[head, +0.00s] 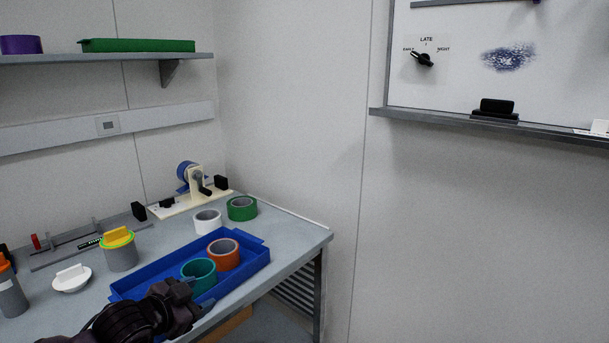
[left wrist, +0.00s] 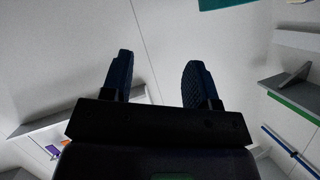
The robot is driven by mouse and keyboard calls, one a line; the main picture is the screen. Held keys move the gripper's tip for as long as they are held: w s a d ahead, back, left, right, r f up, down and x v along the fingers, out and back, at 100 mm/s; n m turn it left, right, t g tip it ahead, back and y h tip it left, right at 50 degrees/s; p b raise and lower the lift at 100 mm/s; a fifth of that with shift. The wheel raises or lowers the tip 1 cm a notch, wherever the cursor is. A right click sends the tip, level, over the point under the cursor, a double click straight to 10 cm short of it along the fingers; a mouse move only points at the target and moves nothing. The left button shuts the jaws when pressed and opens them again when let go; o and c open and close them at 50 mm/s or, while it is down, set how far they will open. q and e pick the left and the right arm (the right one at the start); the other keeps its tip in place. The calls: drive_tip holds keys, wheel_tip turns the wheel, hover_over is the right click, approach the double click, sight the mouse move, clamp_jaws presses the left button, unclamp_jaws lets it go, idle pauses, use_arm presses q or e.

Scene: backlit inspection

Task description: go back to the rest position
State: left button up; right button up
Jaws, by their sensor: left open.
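My left gripper (head: 200,293) is at the bottom of the head view, over the near edge of the blue tray (head: 128,288) and beside the teal tape roll (head: 198,277). I cannot tell whether it touches either one. In the left wrist view its two fingers (left wrist: 158,62) stand wide apart with nothing between them, so it is open and empty. That view faces pale walls and shelves. My right gripper is not in view.
An orange tape roll (head: 223,254) is in the tray. White (head: 207,221) and green (head: 242,208) rolls stand behind it. A grey pot with a yellow top (head: 120,255) and a white lid (head: 72,278) are at left. A tape dispenser (head: 195,190) stands at back. Air above the bench is clear.

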use_arm(q)
drive_tip(key=s+a+f+n+y+p, duration=0.1)
drive_tip(key=s+f+n+y, duration=0.1)
drive_tip(key=s+f, duration=0.4)
drive_tip(key=s+a+f+n+g+y+p, duration=0.1)
drive_tip(key=s+f+n, duration=0.3)
drive_tip(key=s, duration=1.2)
drive_tip(key=s+a+f+n+y+p, duration=0.1)
drive_tip(key=s+a+f+n+y, duration=0.1)
drive_tip(key=s+f, duration=0.8)
drive_tip(key=shift+s+a+n+g+y, duration=0.3)
drive_tip(key=shift+s+a+n, duration=0.3)
drive_tip(key=shift+s, duration=0.45)
